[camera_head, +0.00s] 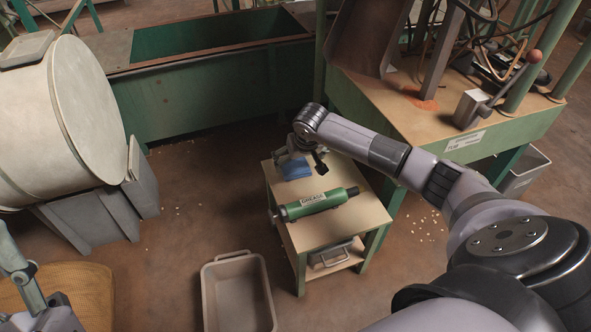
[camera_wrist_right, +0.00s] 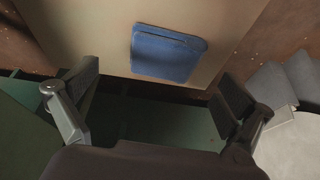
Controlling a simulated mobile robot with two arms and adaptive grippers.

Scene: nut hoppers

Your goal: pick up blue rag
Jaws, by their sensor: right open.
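The blue rag (camera_head: 295,168) lies folded flat on the small wooden-topped table (camera_head: 357,215), near its far edge. It also shows in the right wrist view (camera_wrist_right: 168,53), between and beyond my two fingertips. My right gripper (camera_head: 303,160) is open and hangs above the far end of the table, by the rag. In the right wrist view the open fingers (camera_wrist_right: 160,88) stand wide apart with nothing between them, and the rag appears apart from them.
A green grease tube (camera_head: 318,203) lies across the table, in front of the rag. A machine bench (camera_head: 455,125) stands to the right and a green hopper (camera_head: 220,95) behind. A large pale drum (camera_head: 60,115) is at left. An empty bin (camera_head: 237,290) stands on the floor in front.

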